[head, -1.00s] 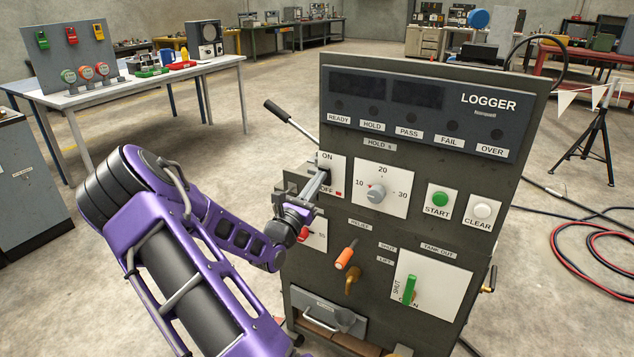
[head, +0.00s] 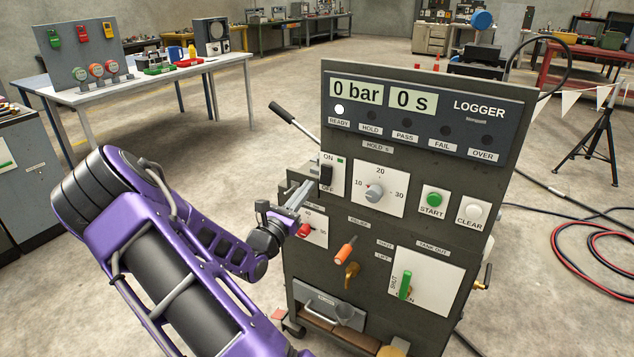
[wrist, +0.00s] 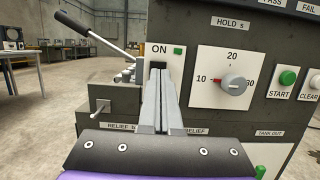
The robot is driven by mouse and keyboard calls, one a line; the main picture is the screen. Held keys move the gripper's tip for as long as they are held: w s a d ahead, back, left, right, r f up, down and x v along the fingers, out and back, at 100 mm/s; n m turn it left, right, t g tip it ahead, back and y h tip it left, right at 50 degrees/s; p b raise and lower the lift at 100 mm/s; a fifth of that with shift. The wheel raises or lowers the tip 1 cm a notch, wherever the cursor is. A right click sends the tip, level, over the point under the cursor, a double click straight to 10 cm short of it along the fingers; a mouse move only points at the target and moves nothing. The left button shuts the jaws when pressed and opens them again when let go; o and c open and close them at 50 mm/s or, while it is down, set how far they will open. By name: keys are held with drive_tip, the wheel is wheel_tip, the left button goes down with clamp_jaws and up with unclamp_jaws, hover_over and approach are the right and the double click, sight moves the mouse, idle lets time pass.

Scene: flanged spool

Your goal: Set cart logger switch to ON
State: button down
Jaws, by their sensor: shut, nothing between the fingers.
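The logger switch is a black rocker (head: 326,175) on a white plate (head: 341,178) marked ON above and OFF below, at the upper left of the cart panel. A small green patch shows beside ON. The logger display (head: 385,97) is lit, reading 0 bar and 0 s, with the READY lamp (head: 339,109) bright. My gripper (head: 307,187) is shut and empty, in front of and just below the switch, seemingly apart from it. In the wrist view my gripper's fingers (wrist: 158,75) point at the switch plate and hide most of the rocker.
The hold dial (head: 375,193), green START button (head: 434,199) and CLEAR button sit to the right. Below are a red knob (head: 304,230), an orange-handled lever (head: 345,251) and a green tank handle (head: 405,285). A long lever (head: 294,121) sticks out at the cart's left.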

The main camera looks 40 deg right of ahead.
drive_tip(key=s+a, duration=0.1)
drive_tip(key=a, duration=0.5)
drive_tip(key=shift+s+a, duration=0.3)
drive_tip(key=shift+r, duration=0.15)
